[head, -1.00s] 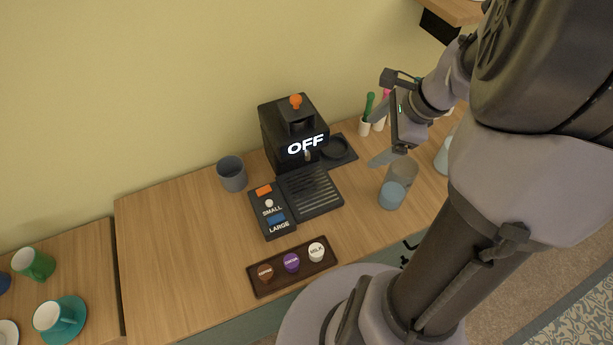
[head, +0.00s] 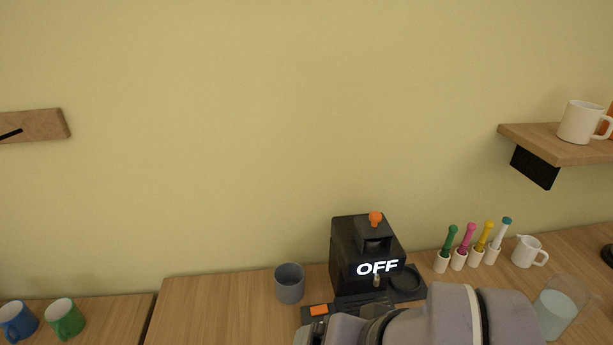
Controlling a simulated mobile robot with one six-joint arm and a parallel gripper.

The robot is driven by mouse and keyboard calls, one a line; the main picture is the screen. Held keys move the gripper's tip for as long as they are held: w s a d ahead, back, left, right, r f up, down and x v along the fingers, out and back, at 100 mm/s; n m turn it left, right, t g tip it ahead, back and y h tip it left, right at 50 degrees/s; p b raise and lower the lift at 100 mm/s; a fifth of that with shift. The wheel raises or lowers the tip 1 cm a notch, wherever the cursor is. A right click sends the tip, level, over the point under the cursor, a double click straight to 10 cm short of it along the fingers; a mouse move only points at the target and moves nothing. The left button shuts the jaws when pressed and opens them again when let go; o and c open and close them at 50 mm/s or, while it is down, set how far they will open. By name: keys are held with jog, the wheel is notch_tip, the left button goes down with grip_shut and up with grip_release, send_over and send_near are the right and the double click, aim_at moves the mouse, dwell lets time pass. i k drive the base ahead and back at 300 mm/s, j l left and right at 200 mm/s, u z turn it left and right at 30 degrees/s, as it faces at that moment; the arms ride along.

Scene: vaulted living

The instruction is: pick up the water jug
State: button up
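The water jug (head: 556,314) is a clear, see-through vessel with pale blue water in it. My arm crosses the bottom middle of the view, to the left of the jug. My gripper's fingers do not show, so I cannot see what they hold. I see nothing of mine touching the visible part of the jug.
A black machine (head: 360,250) reading OFF stands left of the jug, with a grey cup (head: 289,283) beside it. Several coloured-handled tools in white holders (head: 458,260) and a white pitcher (head: 528,251) stand behind the jug. A shelf (head: 570,148) juts out above.

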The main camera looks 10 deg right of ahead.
aim_at(562, 298)
jog(key=z, duration=2.05)
